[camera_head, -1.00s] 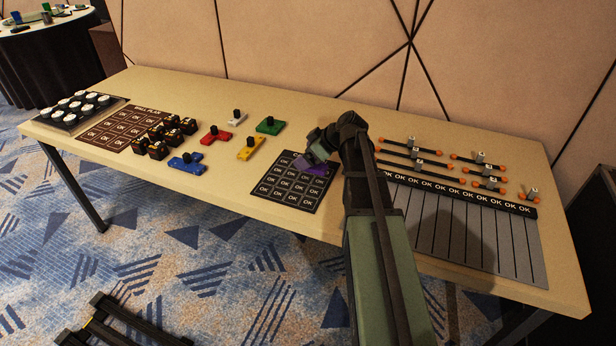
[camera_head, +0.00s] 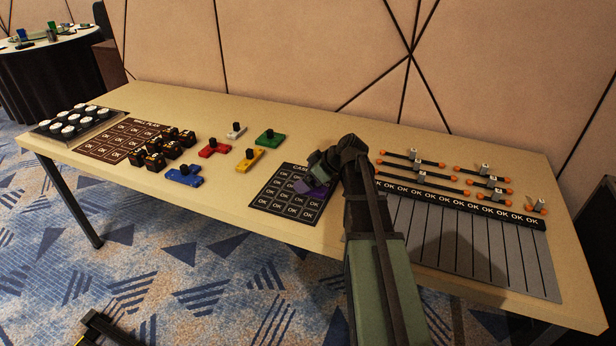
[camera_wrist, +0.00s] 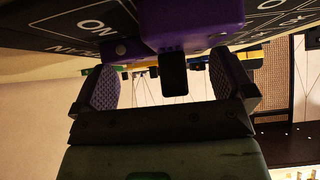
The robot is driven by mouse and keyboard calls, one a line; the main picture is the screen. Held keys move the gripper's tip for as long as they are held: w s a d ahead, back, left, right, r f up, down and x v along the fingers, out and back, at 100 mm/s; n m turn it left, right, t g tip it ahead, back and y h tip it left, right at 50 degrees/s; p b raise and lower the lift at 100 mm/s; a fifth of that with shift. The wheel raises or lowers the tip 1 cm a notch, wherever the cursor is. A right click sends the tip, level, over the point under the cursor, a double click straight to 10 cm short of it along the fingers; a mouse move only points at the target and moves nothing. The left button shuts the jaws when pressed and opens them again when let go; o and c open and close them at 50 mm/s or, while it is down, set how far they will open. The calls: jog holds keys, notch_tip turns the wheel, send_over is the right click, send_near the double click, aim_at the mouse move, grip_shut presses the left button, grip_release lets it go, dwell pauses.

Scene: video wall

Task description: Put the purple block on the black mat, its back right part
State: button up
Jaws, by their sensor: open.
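The purple block (camera_head: 310,188) is at the right part of the black mat (camera_head: 268,200), towards its back, partly hidden by my gripper. The mat has a grid of OK cells. In the wrist view the purple block (camera_wrist: 190,22) lies against the mat (camera_wrist: 62,32), with its black knob (camera_wrist: 173,76) pointing between my fingers. My gripper (camera_wrist: 166,84) is open, with one finger on each side of the knob and a gap visible on both sides. In the head view my gripper (camera_head: 322,168) is over the block and hides the mat's back right corner.
Blue (camera_head: 184,176), red (camera_head: 214,149), yellow (camera_head: 248,161), green (camera_head: 270,138) and white (camera_head: 236,131) knobbed blocks stand left of the mat. Right of my arm are a black OK strip (camera_head: 460,200) and several orange-tipped rods (camera_head: 488,184). Bare table lies behind the mat.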

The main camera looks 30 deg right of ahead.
jog(key=p+v, duration=0.8)
jog(key=v, duration=0.4)
jog(key=s+a+f+m+g, duration=0.1)
jog(key=a, duration=0.4)
jog(key=s+a+f+m+g+h, duration=0.1)
jog(key=s+a, duration=0.1)
jog(key=a, duration=0.3)
jog(key=s+a+f+m+g, duration=0.1)
jog(key=s+a+g, duration=0.1)
jog(key=a, duration=0.3)
jog(key=shift+a+f+h, duration=0.1)
jog(key=shift+f+h, duration=0.1)
jog(key=shift+h, duration=0.2)
jog(key=s+a+f+m+g+h, duration=0.1)
jog(key=s+a+m+h, duration=0.3)
jog(key=s+a, duration=0.4)
jog(key=shift+s+a+f+m+g, duration=0.3)
jog(key=shift+a+m+g, duration=0.35)
jog(key=shift+g, duration=0.25)
